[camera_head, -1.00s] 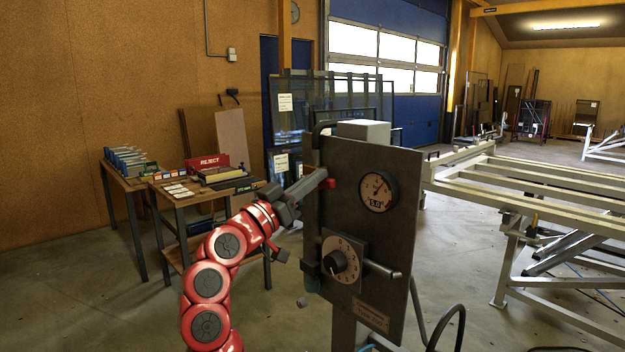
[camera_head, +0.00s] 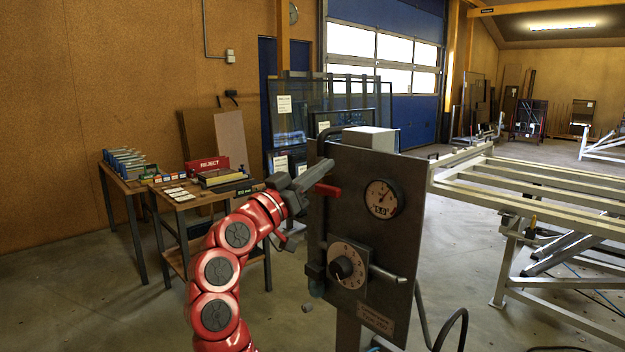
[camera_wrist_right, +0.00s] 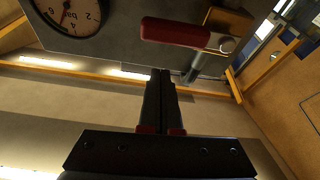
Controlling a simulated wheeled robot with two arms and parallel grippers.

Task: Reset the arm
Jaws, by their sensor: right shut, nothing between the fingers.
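My right gripper (camera_head: 320,171) ends the red arm in the head view. It is shut and empty beside the left edge of a dark upright panel (camera_head: 352,170). A red lever handle (camera_head: 327,190) shows just below the fingertips. In the wrist view, the shut fingers (camera_wrist_right: 160,75) point toward the panel face (camera_wrist_right: 120,45), and the red handle (camera_wrist_right: 176,33) lies beyond the tips with a visible gap. The panel carries a round gauge (camera_head: 382,198) and a dial with a black knob (camera_head: 342,267). My left gripper is not in view.
A light grey box (camera_head: 369,138) sits behind the panel's top, and a black hose (camera_head: 455,325) hangs at its lower right. A wooden table (camera_head: 180,200) with a red REJECT sign (camera_head: 207,164) stands left. A pale metal frame (camera_head: 540,190) fills the right side.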

